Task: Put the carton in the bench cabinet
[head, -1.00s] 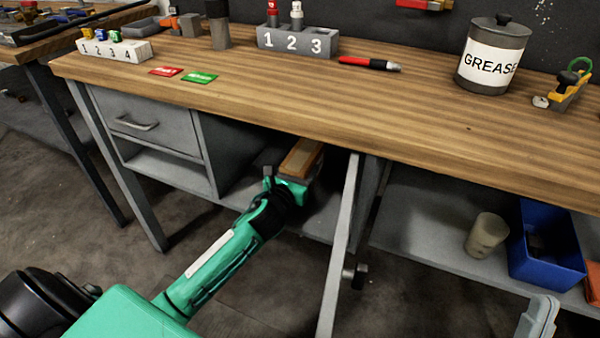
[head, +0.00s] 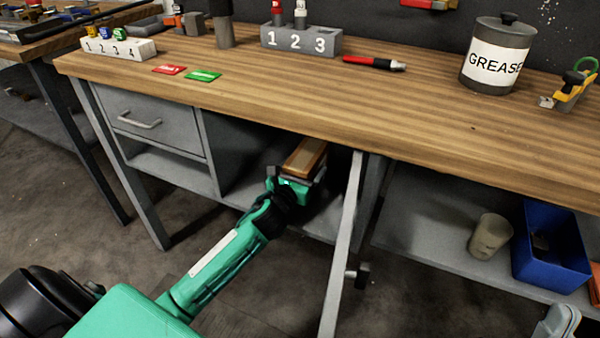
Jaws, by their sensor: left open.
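The carton (head: 305,156) is a small brown box inside the open cabinet bay (head: 237,183) under the bench. My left gripper (head: 295,178) is at the mouth of this bay, at the carton's near end. Its jaws are open, with a finger showing on either side of the carton's near end. Whether the fingers touch the carton cannot be told. The carton's underside is hidden by the gripper. The cabinet door (head: 345,245) stands swung open toward me, seen nearly edge-on, to the right of my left arm. My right gripper (head: 558,322) shows only in part at the lower right corner.
A drawer (head: 150,122) is left of the bay. The wooden benchtop (head: 420,120) overhangs the bay closely. A blue bin (head: 548,250) and a beige cup (head: 490,236) stand on the lower right shelf. A grease can (head: 495,55) stands on the benchtop.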

